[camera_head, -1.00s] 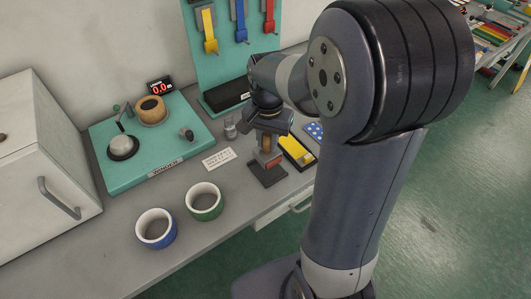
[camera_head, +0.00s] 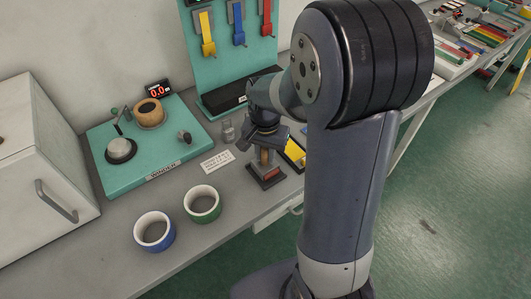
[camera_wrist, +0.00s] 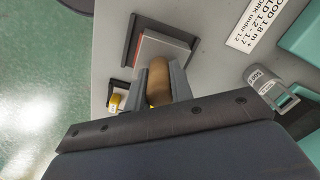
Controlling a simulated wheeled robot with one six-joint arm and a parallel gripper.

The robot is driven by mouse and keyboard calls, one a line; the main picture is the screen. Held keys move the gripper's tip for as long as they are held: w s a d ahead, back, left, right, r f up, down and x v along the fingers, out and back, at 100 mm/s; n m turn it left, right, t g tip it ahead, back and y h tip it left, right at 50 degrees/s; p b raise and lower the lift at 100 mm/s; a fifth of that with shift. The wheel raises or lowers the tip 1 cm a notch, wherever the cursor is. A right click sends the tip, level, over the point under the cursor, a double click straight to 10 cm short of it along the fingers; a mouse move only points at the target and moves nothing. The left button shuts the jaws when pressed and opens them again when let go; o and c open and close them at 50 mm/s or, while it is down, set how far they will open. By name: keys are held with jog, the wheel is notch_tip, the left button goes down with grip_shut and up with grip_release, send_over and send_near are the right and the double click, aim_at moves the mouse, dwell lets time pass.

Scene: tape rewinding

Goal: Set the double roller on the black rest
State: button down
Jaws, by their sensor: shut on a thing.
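My gripper (camera_head: 264,156) is shut on a brown cylindrical handle (camera_wrist: 158,84), which I take to be the double roller's. It stands nearly upright over the black rest. In the wrist view a pale block with a red edge (camera_wrist: 160,50) shows beyond the fingers, within a dark frame; in the head view a reddish part (camera_head: 271,172) shows low under the gripper. The black rest (camera_head: 257,185) is a dark flat piece near the bench's front edge. The roller's underside is hidden, so I cannot tell whether it touches the rest.
A yellow item (camera_head: 296,152) in a black holder lies just right.

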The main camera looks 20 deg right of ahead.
jog(key=shift+s+f, duration=0.2)
jog(key=shift+f, duration=0.35)
jog(key=c, duration=1.2)
grip_release()
jog(key=shift+c, duration=0.2)
jog(key=shift+w, duration=0.1)
jog(key=shift+r, duration=0.2)
jog(key=shift+r+p, duration=0.3)
notch_tip(320, 180, up, 12)
jog(key=shift+r, duration=0.25)
jog(key=shift+f, duration=0.1)
notch_tip(320, 180, down, 13)
jog(key=shift+f+b, duration=0.2)
jog(key=shift+b, duration=0.25)
jog(key=shift+r, duration=0.35)
